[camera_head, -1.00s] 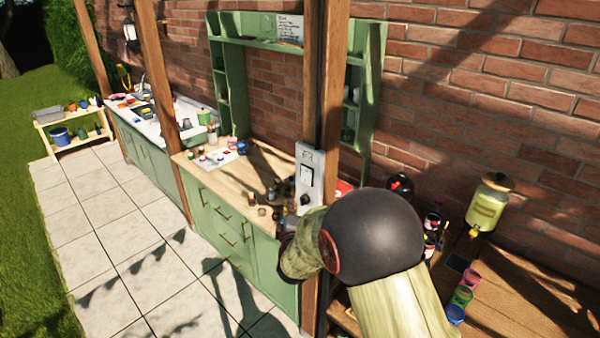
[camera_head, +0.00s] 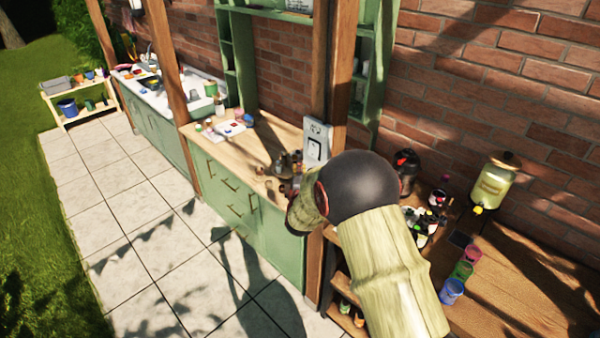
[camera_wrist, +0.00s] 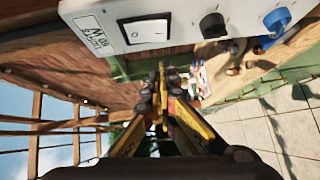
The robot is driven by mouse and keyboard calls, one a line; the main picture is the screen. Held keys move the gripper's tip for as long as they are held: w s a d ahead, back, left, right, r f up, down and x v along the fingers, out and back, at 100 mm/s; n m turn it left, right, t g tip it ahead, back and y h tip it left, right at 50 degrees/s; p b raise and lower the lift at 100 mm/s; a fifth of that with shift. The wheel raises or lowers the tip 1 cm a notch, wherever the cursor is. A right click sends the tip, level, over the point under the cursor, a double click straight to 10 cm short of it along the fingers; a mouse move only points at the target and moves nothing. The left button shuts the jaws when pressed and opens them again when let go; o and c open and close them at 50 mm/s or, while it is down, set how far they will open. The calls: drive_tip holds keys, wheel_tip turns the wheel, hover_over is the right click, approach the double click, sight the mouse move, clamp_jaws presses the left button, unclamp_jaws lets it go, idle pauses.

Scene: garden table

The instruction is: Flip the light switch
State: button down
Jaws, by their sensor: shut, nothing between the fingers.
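The light switch is a black-framed white rocker (camera_wrist: 145,30) on a pale switch box (camera_wrist: 180,12), at the top of the wrist view. In the head view the switch box (camera_head: 316,138) is fixed to a wooden post, and my arm hides its lower part. My gripper (camera_wrist: 160,82), with yellow and black fingers, is shut and empty. In the wrist view its fingertips appear below the rocker, apart from it in the picture; I cannot tell the distance in depth. In the head view my arm hides the gripper.
The box also carries a black knob (camera_wrist: 213,25) and a blue round part (camera_wrist: 277,19). The wooden post (camera_head: 333,75) stands before a brick wall. A green cabinet (camera_head: 235,205) is left of it; a wooden table (camera_head: 520,285) with cups and a yellow dispenser (camera_head: 493,185) is right.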

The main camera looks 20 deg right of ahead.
sight(308, 152)
drive_tip(key=w+d+p, duration=0.1)
drive_tip(key=w+d, duration=0.3)
drive_tip(key=d, duration=0.1)
drive_tip(key=shift+w+f+p, duration=0.2)
drive_tip(key=shift+f+p, duration=0.1)
drive_tip(key=shift+f, duration=0.1)
drive_tip(key=b, duration=0.4)
drive_tip(key=shift+w+d+f+n+t, duration=0.1)
drive_tip(key=shift+d+f+n+t, duration=0.3)
drive_tip(key=shift+r, duration=0.25)
drive_tip(key=shift+f, duration=0.1)
